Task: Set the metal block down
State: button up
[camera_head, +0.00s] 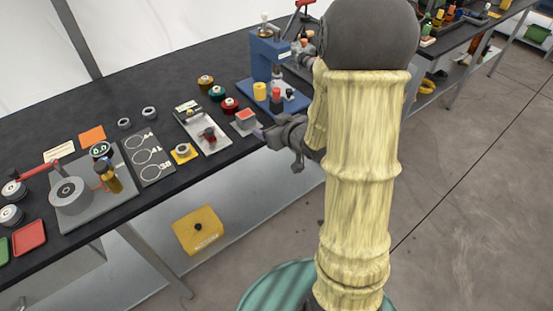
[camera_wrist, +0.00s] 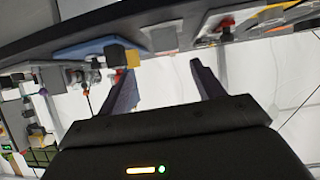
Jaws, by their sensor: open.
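A grey block with a red top (camera_head: 244,120), which I take to be the metal block, stands near the front edge of the dark bench (camera_head: 190,80). My gripper (camera_head: 264,134) is just right of it, at the bench edge; its fingers are partly hidden by the wrist in the head view. In the wrist view my gripper (camera_wrist: 166,68) is open, with nothing between its fingers. A grey block (camera_wrist: 163,38), apparently the same one, sits beyond the fingertips, apart from them.
A blue press (camera_head: 268,60) with yellow and red cylinders stands right of the block. A metal tray with a red knob (camera_head: 203,130) lies to its left, and several spools (camera_head: 217,93) behind. A yellow box (camera_head: 198,230) is below the bench. The floor right of my arm is clear.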

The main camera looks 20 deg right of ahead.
jog(key=s+a+f+m+g+h, duration=0.1)
jog(key=s+a+m+g+h, duration=0.2)
jog(key=s+g, duration=0.6)
jog(key=s+a, duration=0.1)
jog(key=s, duration=0.8)
jog(key=shift+s+a+f, duration=0.2)
jog(key=shift+s, duration=0.05)
notch_tip(320, 180, up, 10)
jog(key=p, duration=1)
